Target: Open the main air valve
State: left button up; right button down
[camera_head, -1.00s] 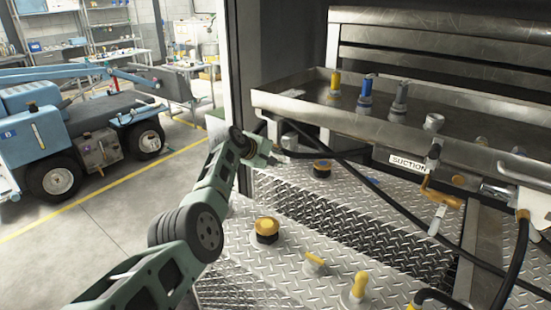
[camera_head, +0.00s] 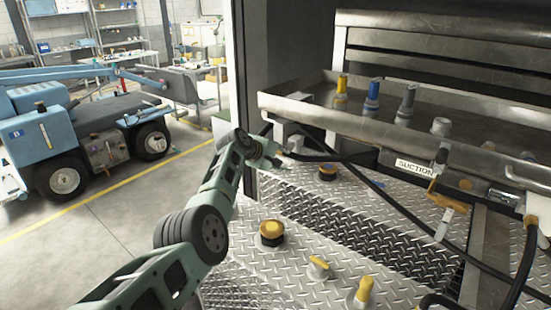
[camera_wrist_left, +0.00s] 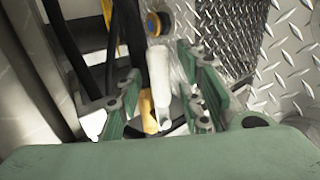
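A pale lever-like handle (camera_wrist_left: 160,82) shows in the left wrist view, with a yellow part (camera_wrist_left: 149,115) beside its lower end. I take it for the main air valve's handle, though no label on it can be read. My left gripper (camera_wrist_left: 160,100) is open, with its green-padded fingers on either side of the handle; I cannot tell whether they touch it. In the head view my left gripper (camera_head: 274,158) is below the left corner of the metal tray, and the handle is not clearly visible there. My right gripper is not in view.
The metal tray (camera_head: 330,117) overhangs the area, holding several capped fittings. Black hoses (camera_head: 335,157) run close to my left gripper. Round yellow-topped knobs (camera_head: 271,229) stand on the diamond-plate surface (camera_head: 290,265). A blue vehicle (camera_head: 80,140) stands at left across open floor.

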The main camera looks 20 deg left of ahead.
pick_arm(q)
jog(key=v, duration=1.2)
jog(key=shift+d+f, duration=0.1)
jog(key=shift+f, duration=0.05)
